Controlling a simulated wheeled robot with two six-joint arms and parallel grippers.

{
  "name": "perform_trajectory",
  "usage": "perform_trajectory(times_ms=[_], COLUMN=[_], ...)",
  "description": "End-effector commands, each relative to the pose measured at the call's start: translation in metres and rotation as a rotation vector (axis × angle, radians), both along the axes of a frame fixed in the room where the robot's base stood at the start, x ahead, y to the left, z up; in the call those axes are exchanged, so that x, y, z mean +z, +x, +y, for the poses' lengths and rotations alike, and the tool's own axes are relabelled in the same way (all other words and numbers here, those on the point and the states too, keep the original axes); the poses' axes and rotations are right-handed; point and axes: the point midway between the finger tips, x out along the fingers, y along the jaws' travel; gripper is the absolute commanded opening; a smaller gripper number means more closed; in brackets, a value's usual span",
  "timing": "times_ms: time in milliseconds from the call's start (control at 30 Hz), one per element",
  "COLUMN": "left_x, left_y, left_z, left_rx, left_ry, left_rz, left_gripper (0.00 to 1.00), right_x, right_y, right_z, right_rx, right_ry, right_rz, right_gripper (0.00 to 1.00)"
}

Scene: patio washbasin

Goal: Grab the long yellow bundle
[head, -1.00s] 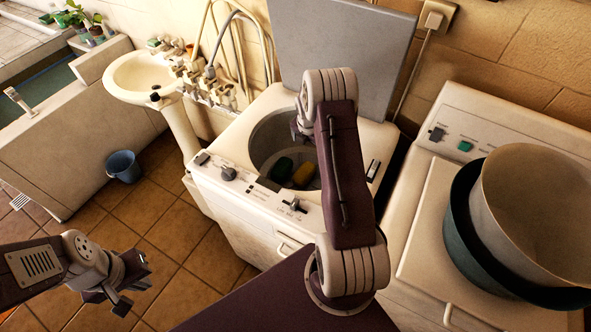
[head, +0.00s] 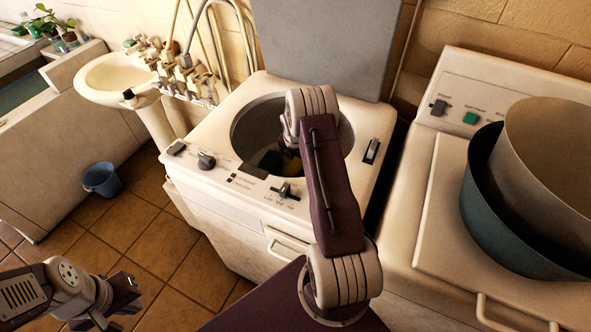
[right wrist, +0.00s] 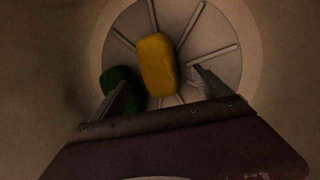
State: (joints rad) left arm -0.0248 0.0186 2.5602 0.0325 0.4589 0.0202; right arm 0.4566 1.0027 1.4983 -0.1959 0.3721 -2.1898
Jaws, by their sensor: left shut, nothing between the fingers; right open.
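The long yellow bundle (right wrist: 158,65) lies at the bottom of the washer tub in the right wrist view; in the head view only a sliver of it shows beside my right arm. A dark green bundle (right wrist: 122,90) lies to its left, partly behind a finger. My right gripper (right wrist: 160,88) is open inside the tub, pointing down, one finger on each side of the picture. The yellow bundle shows between and beyond the fingers; contact cannot be told. In the head view my arm hides this gripper. My left gripper (head: 108,308) is shut and empty at the lower left, above the floor.
The top-loading washer (head: 225,193) has its grey lid (head: 325,45) raised behind the round tub opening. A second machine at right carries a teal basin (head: 500,210) and a beige basin (head: 555,150). A sink (head: 110,75) and blue bucket (head: 101,179) are at left.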

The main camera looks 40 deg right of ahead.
Motion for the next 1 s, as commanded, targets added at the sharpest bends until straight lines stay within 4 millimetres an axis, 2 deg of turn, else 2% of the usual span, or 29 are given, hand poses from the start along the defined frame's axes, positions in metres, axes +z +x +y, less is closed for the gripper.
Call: perform_trajectory(times_ms=[100, 267, 433, 533, 767, 867, 1000], left_x=[0.001, 0.002, 0.005, 0.005, 0.005, 0.005, 0.005], left_y=[0.000, 0.000, 0.000, 0.000, 0.000, 0.000, 0.000], left_z=[0.000, 0.000, 0.000, 0.000, 0.000, 0.000, 0.000], left_rx=[0.000, 0.000, 0.000, 0.000, 0.000, 0.000, 0.000], left_ry=[0.000, 0.000, 0.000, 0.000, 0.000, 0.000, 0.000], left_rz=[0.000, 0.000, 0.000, 0.000, 0.000, 0.000, 0.000], left_gripper=[0.00, 0.00, 0.00, 0.00, 0.00, 0.00, 0.00], right_x=[-0.012, -0.019, -0.049, -0.061, -0.064, -0.064, -0.064], right_y=[0.003, 0.004, 0.011, 0.013, 0.015, 0.015, 0.014], right_z=[-0.002, -0.004, -0.008, -0.011, -0.012, -0.012, -0.012], right_rx=[0.000, 0.000, 0.000, -0.001, -0.001, 0.000, 0.000], right_ry=[0.001, 0.001, 0.000, 0.000, 0.000, -0.001, -0.001], right_rz=[0.001, 0.001, 0.001, 0.001, -0.001, 0.000, 0.000], right_gripper=[0.87, 0.87, 0.87, 0.87, 0.87, 0.65, 0.26])
